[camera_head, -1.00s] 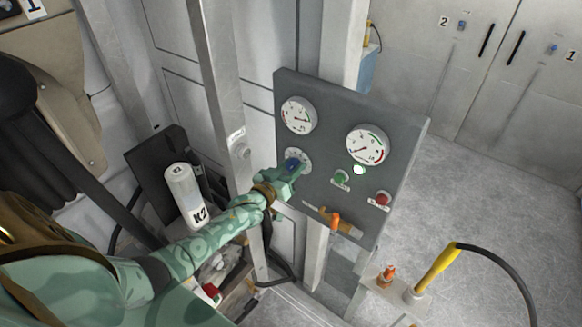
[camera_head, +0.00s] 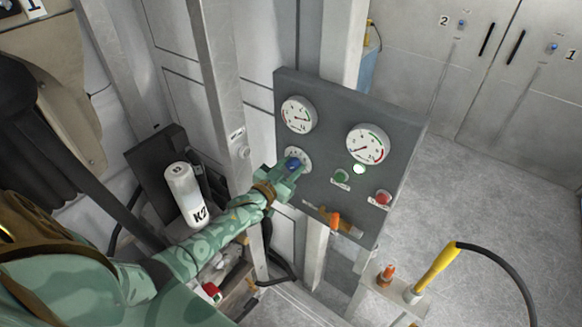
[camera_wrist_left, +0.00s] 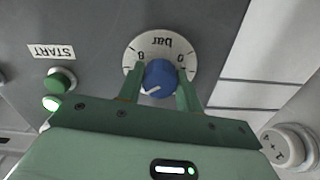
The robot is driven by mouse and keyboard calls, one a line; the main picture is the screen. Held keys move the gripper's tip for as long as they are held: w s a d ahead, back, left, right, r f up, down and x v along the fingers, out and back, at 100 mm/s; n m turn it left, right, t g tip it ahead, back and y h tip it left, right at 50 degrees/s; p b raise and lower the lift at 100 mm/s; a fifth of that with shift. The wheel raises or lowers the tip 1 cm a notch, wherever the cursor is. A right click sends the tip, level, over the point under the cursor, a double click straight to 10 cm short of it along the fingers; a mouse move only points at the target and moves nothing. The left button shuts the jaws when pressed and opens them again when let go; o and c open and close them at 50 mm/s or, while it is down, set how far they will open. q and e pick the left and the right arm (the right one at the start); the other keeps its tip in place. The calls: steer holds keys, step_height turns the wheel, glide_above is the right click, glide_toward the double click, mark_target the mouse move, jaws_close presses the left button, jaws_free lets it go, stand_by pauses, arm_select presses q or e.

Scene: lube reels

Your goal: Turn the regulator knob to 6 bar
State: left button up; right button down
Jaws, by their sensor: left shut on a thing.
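The regulator knob (camera_head: 293,164) is blue and sits on a white dial on the lower left of the grey panel. In the left wrist view the knob (camera_wrist_left: 160,77) has a white pointer line towards the lower left. The dial (camera_wrist_left: 161,42) reads "bar" upside down there, with small numbers on both sides. My left gripper (camera_head: 290,174) is at the dial, its two fingers on either side of the knob and shut on it. The fingers hide part of the dial. My right gripper is not in view.
The panel (camera_head: 335,105) also carries two round gauges (camera_head: 299,115) (camera_head: 368,144), a green START button (camera_wrist_left: 61,79), a lit green lamp (camera_head: 359,168) and a red button (camera_head: 383,197). An orange-handled valve (camera_head: 335,219) is below. A metal post (camera_head: 217,85) stands left of the panel.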

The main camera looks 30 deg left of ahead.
arm_select(q)
steer(key=o, duration=1)
steer(key=s+a+p, duration=0.1)
steer(key=s, duration=1.5)
steer(key=shift+s+a, duration=0.15)
